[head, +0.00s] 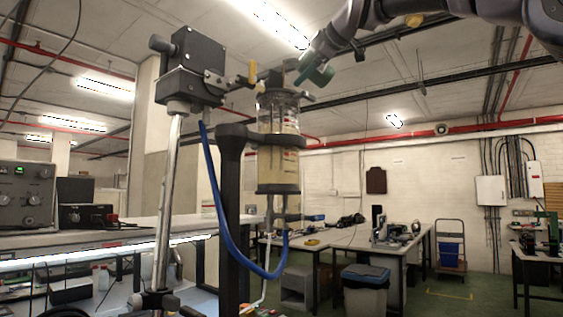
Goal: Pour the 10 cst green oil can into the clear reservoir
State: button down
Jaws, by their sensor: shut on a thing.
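The clear reservoir (278,122) is an upright see-through cylinder with a dark cap, clamped to a black post left of the picture's middle. Pale yellowish liquid shows inside it. My gripper (315,66) is at the upper middle, up and to the right of the reservoir's top. It is shut on the small dark green can (322,76), which looks tilted. The can's spout and label cannot be made out, and part of it is hidden by the gripper. I cannot tell whether any oil is flowing.
A grey box-shaped unit (191,65) on a metal pole stands left of the reservoir. A blue hose (222,215) loops below. A yellow lever (252,71) sticks up by the reservoir's top. Instruments (28,190) stand at the left. The space right of the reservoir is open.

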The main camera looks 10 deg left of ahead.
jog(key=shift+f+n, duration=0.2)
jog(key=shift+n, duration=0.3)
dwell(0.7)
dwell(1.1)
